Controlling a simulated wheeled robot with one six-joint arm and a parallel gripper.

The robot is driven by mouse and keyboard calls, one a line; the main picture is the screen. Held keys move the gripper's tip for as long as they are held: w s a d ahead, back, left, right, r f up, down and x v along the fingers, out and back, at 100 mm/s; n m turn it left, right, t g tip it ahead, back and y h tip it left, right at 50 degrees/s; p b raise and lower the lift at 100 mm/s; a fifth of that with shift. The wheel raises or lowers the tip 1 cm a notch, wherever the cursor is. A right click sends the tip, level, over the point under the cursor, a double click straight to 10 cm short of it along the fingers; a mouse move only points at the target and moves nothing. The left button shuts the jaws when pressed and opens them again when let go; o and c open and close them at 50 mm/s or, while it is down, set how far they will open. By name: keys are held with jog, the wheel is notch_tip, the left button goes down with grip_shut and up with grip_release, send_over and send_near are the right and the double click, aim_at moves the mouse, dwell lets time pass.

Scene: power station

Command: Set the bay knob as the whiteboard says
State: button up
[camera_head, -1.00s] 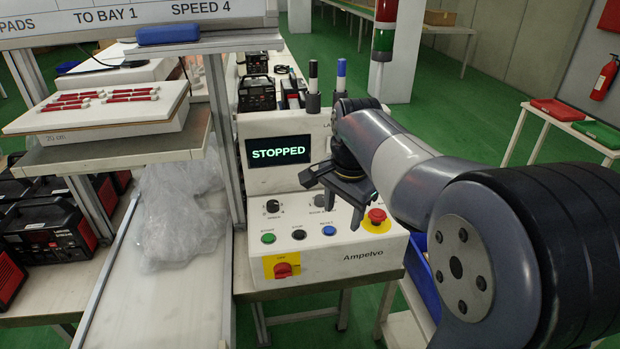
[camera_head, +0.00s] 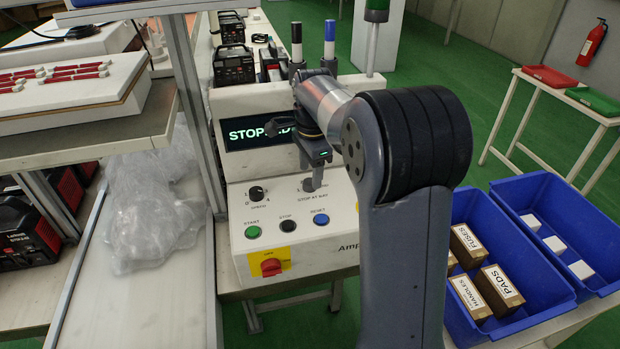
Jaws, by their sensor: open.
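The bay knob (camera_head: 308,185), labelled "STOP AT BAY", is on the sloped front of the white control panel (camera_head: 240,226). It is mostly hidden behind my gripper (camera_head: 315,178), which points down over it with its jaws open. I cannot tell whether the fingers touch the knob or which way its pointer faces. The black speed knob (camera_head: 257,193) is to its left and clear of my gripper. The screen (camera_head: 245,132) above reads "STOPPED", partly covered by my arm. The whiteboard's writing is outside the current view.
Green start (camera_head: 253,232), black stop (camera_head: 287,226) and blue reset (camera_head: 321,219) buttons lie just below the knobs. A red rotary switch (camera_head: 271,267) is on the front. A metal post (camera_head: 196,110) stands left. Blue bins (camera_head: 555,225) with boxes are right.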

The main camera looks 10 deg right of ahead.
aim_at(310, 184)
jog(key=shift+f, duration=1.35)
jog(key=shift+c, duration=0.3)
jog(key=c, duration=0.9)
